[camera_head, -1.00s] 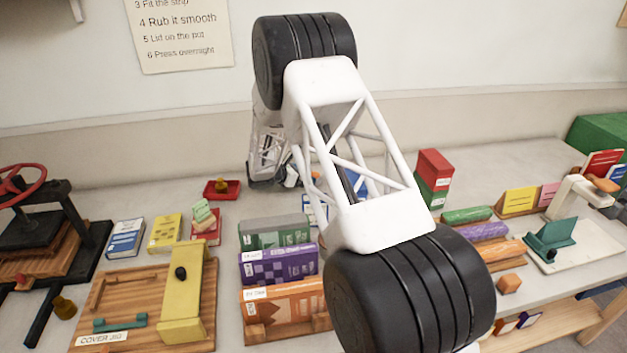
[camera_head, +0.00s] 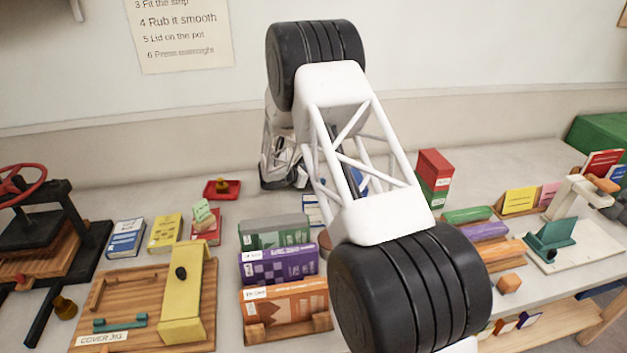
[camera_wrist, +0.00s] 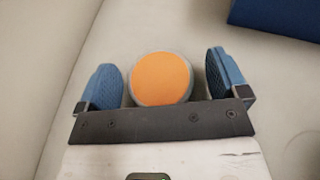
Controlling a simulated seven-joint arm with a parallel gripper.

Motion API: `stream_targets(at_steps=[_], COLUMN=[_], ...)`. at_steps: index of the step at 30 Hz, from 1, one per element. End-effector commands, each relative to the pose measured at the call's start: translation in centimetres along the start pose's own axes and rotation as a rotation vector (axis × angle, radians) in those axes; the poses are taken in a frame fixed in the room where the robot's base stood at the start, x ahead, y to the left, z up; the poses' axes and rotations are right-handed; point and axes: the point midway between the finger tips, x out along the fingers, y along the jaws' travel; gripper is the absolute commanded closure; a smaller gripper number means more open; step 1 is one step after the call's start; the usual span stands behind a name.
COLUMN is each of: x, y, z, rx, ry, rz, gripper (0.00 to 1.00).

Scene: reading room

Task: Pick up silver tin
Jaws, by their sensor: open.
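In the wrist view a round tin (camera_wrist: 161,80) with a grey rim and a flat orange top stands between the two blue finger pads of my gripper (camera_wrist: 163,76). The gripper is open, with a narrow gap on each side of the tin. The grey rim fits the silver tin, but its side is mostly out of sight from above. In the head view my arm covers the tin and most of the gripper, near the back of the bench.
A blue block (camera_wrist: 278,16) lies at the wrist view's upper right. In the head view, a red tray (camera_head: 222,190) stands left of the gripper, books and boxes (camera_head: 278,266) in front, and a red-green stack (camera_head: 434,178) to the right. The wall is close behind.

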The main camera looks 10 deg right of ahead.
Motion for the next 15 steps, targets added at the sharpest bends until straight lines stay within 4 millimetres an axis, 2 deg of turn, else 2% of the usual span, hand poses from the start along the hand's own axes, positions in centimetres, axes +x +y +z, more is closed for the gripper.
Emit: stream_targets(at_steps=[1,2,12,15], x=[0.00,0.00,0.00,-0.01], y=[0.00,0.00,-0.01,0.00], z=[0.00,0.00,0.00,0.02], rx=[0.000,0.000,0.000,0.000], ry=[0.000,0.000,0.000,0.000], rz=[0.000,0.000,0.000,0.000], gripper=[0.07,0.12,0.63,0.63])
